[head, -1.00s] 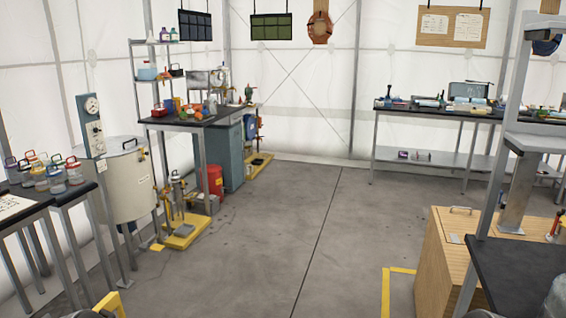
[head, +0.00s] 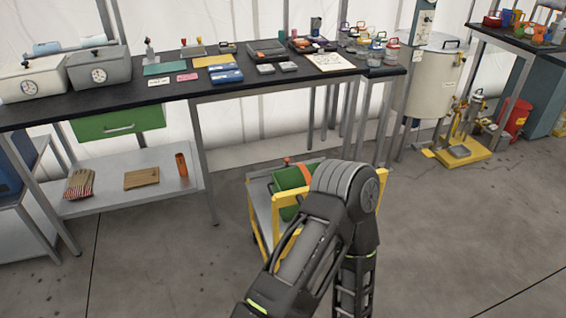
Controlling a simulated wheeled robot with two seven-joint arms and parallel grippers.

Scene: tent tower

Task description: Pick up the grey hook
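I cannot make out a grey hook in the head view. The black worktable (head: 250,88) holds many small items, too small to tell apart fully. One of my arms shows at the bottom centre, bent at a joint, and covers part of a yellow-framed cart. Neither of my grippers is in view.
A large cream drum (head: 432,82) and a yellow-based stand (head: 462,152) are to the right. The grey floor (head: 450,240) at right is clear.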

